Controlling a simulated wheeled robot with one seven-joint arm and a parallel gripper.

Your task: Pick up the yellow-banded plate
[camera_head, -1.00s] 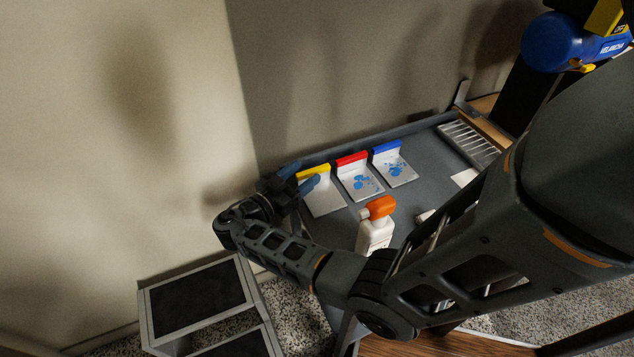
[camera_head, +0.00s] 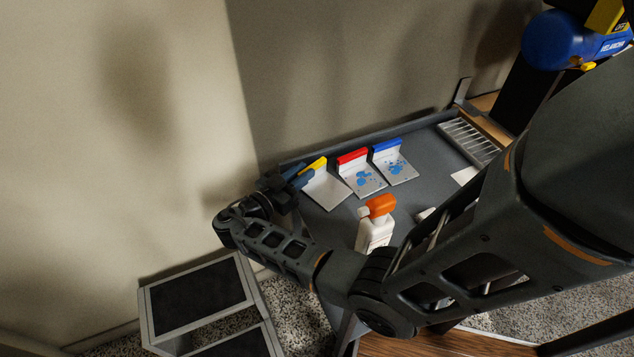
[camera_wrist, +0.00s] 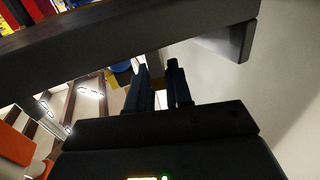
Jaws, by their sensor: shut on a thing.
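Red-banded (camera_head: 363,179) and blue-banded (camera_head: 398,167) plates with blue specks stand just right. A white spray bottle (camera_head: 373,236) with an orange head stands in front. A slotted rack (camera_head: 468,140) is at the table's far right. The wall is close behind.

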